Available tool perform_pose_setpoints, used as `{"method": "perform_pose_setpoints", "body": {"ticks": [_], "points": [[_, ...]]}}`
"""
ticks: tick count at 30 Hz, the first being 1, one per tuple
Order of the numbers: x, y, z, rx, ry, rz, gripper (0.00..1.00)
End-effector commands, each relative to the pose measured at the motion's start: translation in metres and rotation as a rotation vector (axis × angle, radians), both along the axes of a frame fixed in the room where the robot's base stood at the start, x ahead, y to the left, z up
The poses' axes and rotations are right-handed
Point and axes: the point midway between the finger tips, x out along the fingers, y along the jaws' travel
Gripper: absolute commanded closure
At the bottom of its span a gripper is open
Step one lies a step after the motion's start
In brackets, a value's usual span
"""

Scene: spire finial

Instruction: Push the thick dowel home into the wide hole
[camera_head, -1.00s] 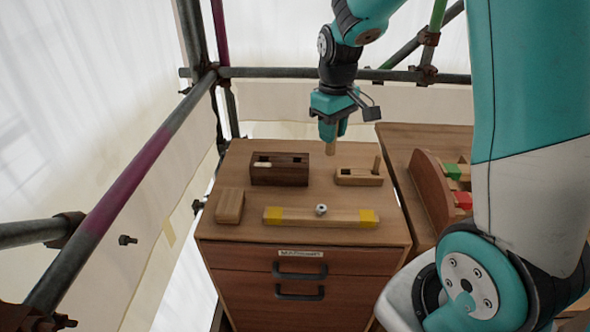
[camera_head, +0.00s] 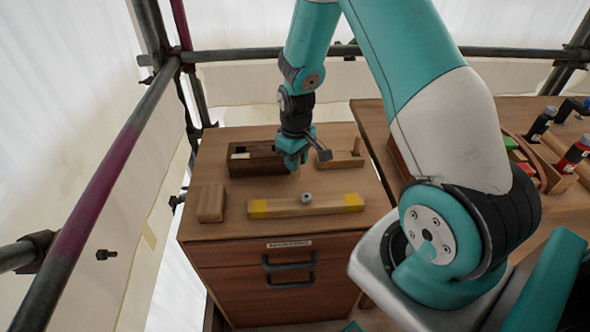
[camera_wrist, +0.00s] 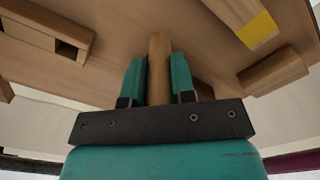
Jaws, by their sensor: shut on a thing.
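My gripper (camera_head: 295,165) is shut on a round light-wood dowel (camera_wrist: 159,48), held between its teal fingers in the wrist view. In the head view the fingers hide most of the dowel, beside the right end of a dark wooden block (camera_head: 246,166). That block has openings in its top, with a pale piece in the left one; its right end is partly hidden by my gripper. A lighter block (camera_head: 345,162) to the right has an upright thin peg (camera_head: 356,146). I cannot tell whether the dowel touches or enters any hole.
A beam with yellow ends (camera_head: 285,208) lies across the front of the cabinet top, with a metal nut (camera_head: 306,198) at its middle. A small wooden block (camera_head: 211,203) sits at left. Scaffold poles (camera_head: 90,185) stand left and behind. Another bench with bottles (camera_head: 575,152) is at right.

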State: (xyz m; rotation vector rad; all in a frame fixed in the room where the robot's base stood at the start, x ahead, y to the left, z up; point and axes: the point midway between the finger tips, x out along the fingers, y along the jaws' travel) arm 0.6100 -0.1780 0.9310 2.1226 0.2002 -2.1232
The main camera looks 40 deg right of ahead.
Motion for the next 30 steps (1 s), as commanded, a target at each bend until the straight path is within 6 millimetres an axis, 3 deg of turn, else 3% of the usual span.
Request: {"method": "perform_pose_setpoints", "body": {"ticks": [10, 22, 23, 26, 30], "points": [[0.000, 0.002, -0.040, 0.001, 0.002, 0.002, 0.98], [0.000, 0.002, -0.048, 0.000, 0.000, 0.003, 0.98], [0.000, 0.002, -0.048, 0.000, 0.000, 0.003, 0.74], [0.000, 0.002, -0.047, 0.000, 0.000, 0.003, 0.51], [0.000, 0.002, -0.047, 0.000, 0.000, 0.003, 0.51]]}}
